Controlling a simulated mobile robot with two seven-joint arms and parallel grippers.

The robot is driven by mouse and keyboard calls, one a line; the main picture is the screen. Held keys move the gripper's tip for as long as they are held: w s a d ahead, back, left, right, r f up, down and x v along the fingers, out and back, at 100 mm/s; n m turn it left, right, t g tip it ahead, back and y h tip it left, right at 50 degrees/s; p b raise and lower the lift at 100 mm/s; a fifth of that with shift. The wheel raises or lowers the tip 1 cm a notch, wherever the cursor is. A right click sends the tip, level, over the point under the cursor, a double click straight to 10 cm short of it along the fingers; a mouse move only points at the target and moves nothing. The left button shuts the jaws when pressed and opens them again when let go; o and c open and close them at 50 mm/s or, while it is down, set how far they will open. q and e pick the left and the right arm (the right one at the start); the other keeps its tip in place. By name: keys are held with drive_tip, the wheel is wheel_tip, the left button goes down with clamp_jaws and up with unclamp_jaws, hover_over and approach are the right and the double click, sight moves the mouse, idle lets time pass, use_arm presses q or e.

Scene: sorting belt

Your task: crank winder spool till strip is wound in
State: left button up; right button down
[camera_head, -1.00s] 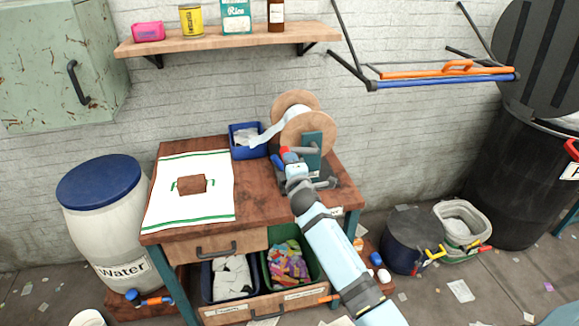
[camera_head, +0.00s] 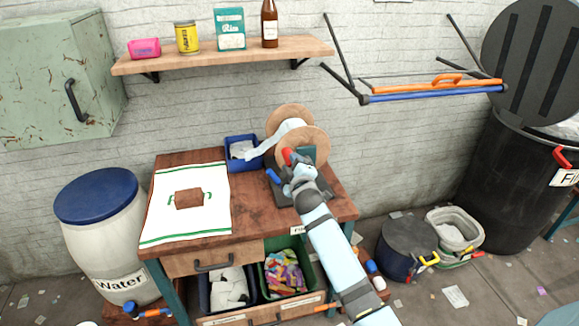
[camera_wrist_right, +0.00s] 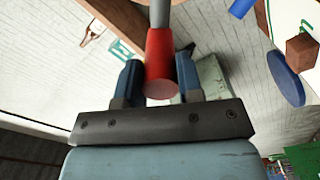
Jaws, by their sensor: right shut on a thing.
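The winder spool (camera_head: 313,147) has wooden flanges and stands at the back right of the wooden table. A pale strip (camera_head: 262,146) runs from the spool down to the blue bin (camera_head: 228,152) at its left. My right gripper (camera_head: 288,165) is at the crank's red handle (camera_head: 287,156), in front of the spool. In the right wrist view the red handle (camera_wrist_right: 160,62) sits between the two blue fingers of my right gripper (camera_wrist_right: 158,80), on a grey rod. My forearm and hand hide part of the winder's stand. My left gripper is not in view.
A white towel (camera_head: 165,215) with a brown block (camera_head: 188,199) lies on the table's left. Below, a drawer holds bins of white and coloured scraps. A shelf (camera_head: 215,54) hangs above. A water barrel (camera_head: 100,235) stands left, a dark bin (camera_head: 515,180) right.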

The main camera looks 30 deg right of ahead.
drive_tip(key=d+m, duration=0.1)
drive_tip(key=r+m+p, duration=0.1)
drive_tip(key=d+r+m+p, duration=0.1)
drive_tip(key=m, duration=0.1)
drive_tip(key=shift+s+d+r, duration=0.15)
drive_tip(key=shift+s+d, duration=0.2)
idle(0.5)
drive_tip(key=c, duration=0.8)
unclamp_jaws()
drive_tip(key=shift+d, duration=0.1)
drive_tip(key=shift+s, duration=0.1)
